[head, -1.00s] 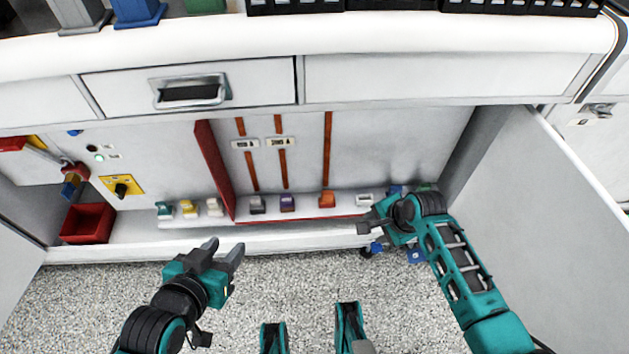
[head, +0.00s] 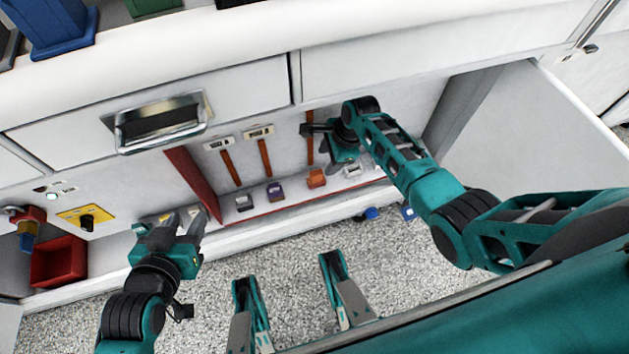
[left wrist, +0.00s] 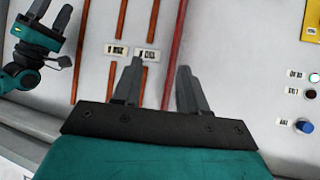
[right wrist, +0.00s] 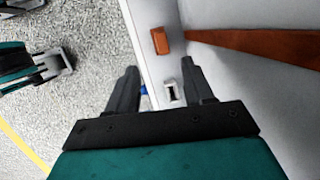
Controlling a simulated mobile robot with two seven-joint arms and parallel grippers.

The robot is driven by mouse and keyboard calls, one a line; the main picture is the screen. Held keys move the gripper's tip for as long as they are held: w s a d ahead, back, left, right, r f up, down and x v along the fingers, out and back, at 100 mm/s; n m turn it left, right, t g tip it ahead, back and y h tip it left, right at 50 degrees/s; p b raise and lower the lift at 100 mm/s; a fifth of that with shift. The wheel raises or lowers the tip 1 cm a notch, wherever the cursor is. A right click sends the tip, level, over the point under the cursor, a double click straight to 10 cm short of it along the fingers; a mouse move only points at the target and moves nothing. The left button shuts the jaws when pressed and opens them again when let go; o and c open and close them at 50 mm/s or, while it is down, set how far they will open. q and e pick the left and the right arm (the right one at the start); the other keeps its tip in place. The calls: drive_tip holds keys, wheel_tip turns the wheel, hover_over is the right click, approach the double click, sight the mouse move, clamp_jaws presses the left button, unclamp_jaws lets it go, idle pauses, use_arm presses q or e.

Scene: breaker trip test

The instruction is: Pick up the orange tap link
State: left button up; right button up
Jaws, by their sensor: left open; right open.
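The orange tap link (head: 316,178) is a small block on the low ledge inside the open cabinet, below an orange-brown vertical strip. In the right wrist view the orange tap link (right wrist: 160,40) lies just beyond the fingertips, near the middle. My right gripper (head: 318,130) is open and empty, inside the cabinet above the link and apart from it. Its fingers (right wrist: 160,66) also show in the right wrist view. My left gripper (head: 185,222) is open and empty in front of the ledge's left part. The left wrist view shows no orange link.
A red bin (head: 58,262) is far left. The open door (head: 540,130) bounds the right.

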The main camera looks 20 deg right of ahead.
sight(317, 172)
drive_tip(key=b+x, duration=0.2)
drive_tip(key=x, duration=0.2)
drive_tip(key=shift+f, duration=0.2)
drive_tip(key=b+x, duration=0.3)
drive_tip(key=shift+w+a+f, duration=0.1)
drive_tip(key=shift+w+a, duration=0.05)
drive_tip(key=shift+w, duration=0.05)
drive_tip(key=shift+w+a+f+b, duration=0.1)
drive_tip(key=shift+a+f+b, duration=0.05)
drive_tip(key=shift+f+b, duration=0.25)
use_arm(q)
drive_tip(key=d+f, duration=0.1)
drive_tip(key=w+d+f, duration=0.1)
drive_tip(key=shift+f+h, duration=0.35)
drive_tip(key=shift+h, duration=0.05)
use_arm(e)
clamp_jaws()
use_arm(q)
drive_tip(key=shift+a+f, duration=0.1)
drive_tip(key=shift+s+f, duration=0.1)
drive_tip(key=shift+s, duration=0.1)
